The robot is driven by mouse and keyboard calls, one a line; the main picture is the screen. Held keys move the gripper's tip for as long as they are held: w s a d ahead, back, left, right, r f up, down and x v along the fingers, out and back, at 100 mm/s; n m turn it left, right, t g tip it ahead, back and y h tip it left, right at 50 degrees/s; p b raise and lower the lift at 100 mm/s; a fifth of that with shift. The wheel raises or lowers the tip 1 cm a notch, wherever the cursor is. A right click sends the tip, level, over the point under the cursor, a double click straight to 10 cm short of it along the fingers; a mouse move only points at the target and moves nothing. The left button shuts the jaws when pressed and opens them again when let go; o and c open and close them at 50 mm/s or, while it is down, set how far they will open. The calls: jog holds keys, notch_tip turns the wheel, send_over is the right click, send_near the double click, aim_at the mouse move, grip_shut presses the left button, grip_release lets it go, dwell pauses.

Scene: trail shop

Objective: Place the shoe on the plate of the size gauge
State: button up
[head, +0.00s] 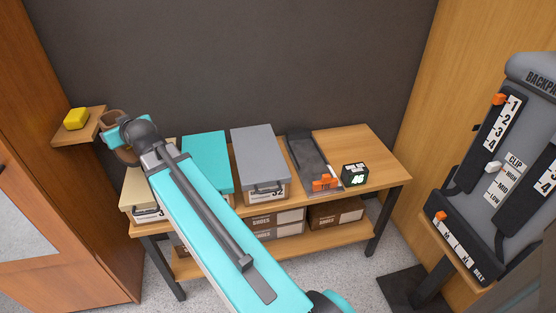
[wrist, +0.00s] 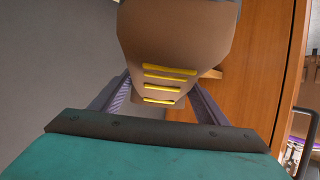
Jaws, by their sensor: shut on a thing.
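The brown shoe (wrist: 178,35) with yellow laces is between the fingers of my gripper (wrist: 158,98), which is shut on it. In the head view the shoe (head: 116,151) shows at the far left end of my arm, beside the small wall shelf and apart from the bench top; my arm hides part of it. The size gauge (head: 307,153) lies on the right half of the bench. It has a dark, bare plate, an orange slider (head: 325,184) at its front and a small display (head: 355,174) reading 46. My gripper is well left of it.
A cream box (head: 136,193), a teal box (head: 205,155) and a grey box (head: 259,150) stand on the bench left of the gauge. A yellow block (head: 76,119) is on the wall shelf (head: 80,137). A backpack display (head: 510,150) stands at right. The bench's right end is clear.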

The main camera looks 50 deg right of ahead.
jog(key=s+d+f+m+h+p, duration=0.1)
jog(key=s+d+f, duration=0.15)
jog(key=d, duration=0.85)
jog(key=s+d+f+m+h, duration=0.15)
jog(key=s+d, duration=0.25)
jog(key=d, duration=0.8)
jog(key=s+d+f+m+h+p, duration=0.1)
jog(key=s+d+f, duration=0.2)
jog(key=d, duration=0.8)
jog(key=s+d+f+m+g+h, duration=0.1)
jog(key=s+d+f, duration=0.1)
jog(key=s+d, duration=0.9)
jog(key=s+d+f+m+g+h+p, duration=0.1)
jog(key=s+d+f+m+h, duration=0.1)
jog(key=s+d, duration=0.9)
jog(key=d+f, duration=0.1)
jog(key=d, duration=0.2)
jog(key=shift+f+h+p, duration=0.2)
jog(key=shift+h+p, duration=0.05)
jog(key=shift+p, duration=0.05)
notch_tip(320, 180, down, 6)
jog(key=shift+p, duration=0.3)
